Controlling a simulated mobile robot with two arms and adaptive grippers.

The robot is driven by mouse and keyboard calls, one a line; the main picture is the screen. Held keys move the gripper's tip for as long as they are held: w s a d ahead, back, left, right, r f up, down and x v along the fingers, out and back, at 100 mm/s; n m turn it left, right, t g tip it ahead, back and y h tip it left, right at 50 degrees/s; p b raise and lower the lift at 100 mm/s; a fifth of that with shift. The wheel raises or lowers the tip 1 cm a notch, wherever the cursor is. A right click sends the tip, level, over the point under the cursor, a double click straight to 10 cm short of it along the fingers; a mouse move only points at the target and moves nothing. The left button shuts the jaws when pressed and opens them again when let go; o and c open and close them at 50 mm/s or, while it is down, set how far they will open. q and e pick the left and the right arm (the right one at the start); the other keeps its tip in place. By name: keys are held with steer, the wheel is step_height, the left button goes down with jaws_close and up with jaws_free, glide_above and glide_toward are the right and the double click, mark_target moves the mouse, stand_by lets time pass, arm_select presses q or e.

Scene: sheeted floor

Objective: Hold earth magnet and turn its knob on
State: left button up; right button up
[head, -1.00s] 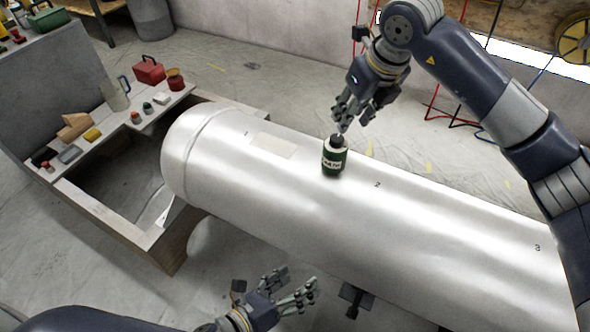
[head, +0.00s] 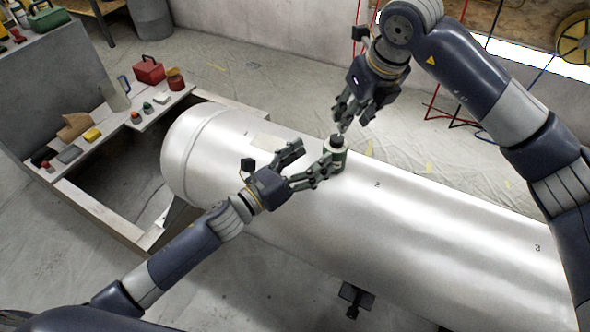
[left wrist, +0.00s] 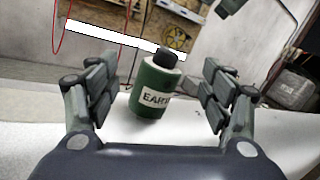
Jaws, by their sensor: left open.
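The earth magnet (head: 339,158) is a green cylinder with a pale top band and a black knob (head: 337,140). It stands upright on top of the large silver tank. My left gripper (head: 318,162) is open beside the magnet on its left, its fingers pointing toward it. In the left wrist view the magnet (left wrist: 154,92), with a partly readable "EAR" label, stands between the two spread fingers and a little beyond them. My right gripper (head: 344,118) hangs just above the knob with its fingers pointing down; its opening is unclear.
The silver tank (head: 430,235) fills the middle and right, with a curved surface. A wooden frame bench (head: 95,210) at left bears several small items and a red toolbox (head: 148,70). Sheeted floor lies behind the tank, with cables (head: 440,118) near the wall.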

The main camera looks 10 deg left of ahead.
mark_target(334, 155)
arm_select(q)
steer(key=a+f+m+g, duration=0.1)
steer(key=a+f+m+g+h, duration=0.1)
steer(key=m, duration=0.1)
steer(key=s+a+f+m+g, duration=0.1)
steer(key=m, duration=0.1)
steer(key=shift+s+f+h, duration=0.1)
steer(key=shift+f+h, duration=0.25)
steer(key=shift+h, duration=0.05)
steer(key=shift+m+g, duration=0.3)
steer(key=shift+m, duration=0.1)
steer(key=x, duration=1)
steer(key=shift+w+d, duration=0.2)
steer(key=shift+d, duration=0.05)
steer(key=shift+c, duration=0.6)
